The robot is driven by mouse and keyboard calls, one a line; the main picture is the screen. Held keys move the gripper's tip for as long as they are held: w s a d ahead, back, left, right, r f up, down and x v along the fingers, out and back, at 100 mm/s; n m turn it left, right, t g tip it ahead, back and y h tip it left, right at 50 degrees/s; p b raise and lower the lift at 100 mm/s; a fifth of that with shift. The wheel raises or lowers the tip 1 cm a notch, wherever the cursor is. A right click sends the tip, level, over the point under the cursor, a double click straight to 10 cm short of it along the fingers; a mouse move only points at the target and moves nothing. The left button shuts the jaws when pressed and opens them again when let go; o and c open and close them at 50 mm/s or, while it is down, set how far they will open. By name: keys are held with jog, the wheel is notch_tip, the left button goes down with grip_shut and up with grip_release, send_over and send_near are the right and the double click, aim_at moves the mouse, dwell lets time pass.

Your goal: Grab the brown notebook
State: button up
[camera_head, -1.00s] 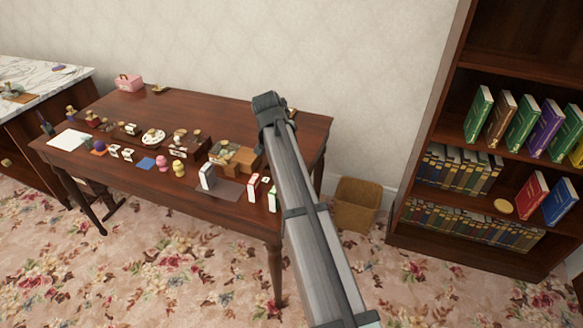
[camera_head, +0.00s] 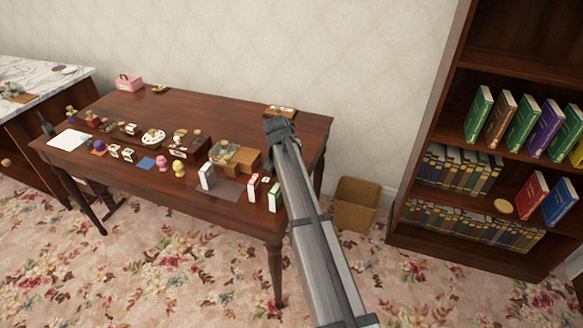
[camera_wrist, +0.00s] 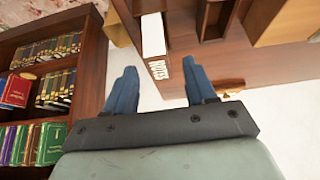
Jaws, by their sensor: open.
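A brown-edged notebook (camera_wrist: 153,36) with a white page block and the letters "NOTES" shows in the wrist view, just past and between my fingertips. It is seen end-on; I cannot pick it out for sure in the head view, where my arm hides part of the table. My gripper (camera_head: 280,122) is over the right part of the dark wooden table (camera_head: 200,108). In the wrist view my gripper (camera_wrist: 159,68) has its two blue fingers apart, with nothing clearly held between them.
A low brown object (camera_head: 280,111) lies at the table's back right edge. Red (camera_head: 253,187) and green (camera_head: 275,197) book-like items stand at the front right, near a brown box (camera_head: 242,160). A bookcase (camera_head: 400,213) and a bin (camera_head: 357,203) are right of the table.

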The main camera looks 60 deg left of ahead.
jog(key=shift+x, duration=1.4)
jog(key=shift+c, duration=0.4)
grip_shut()
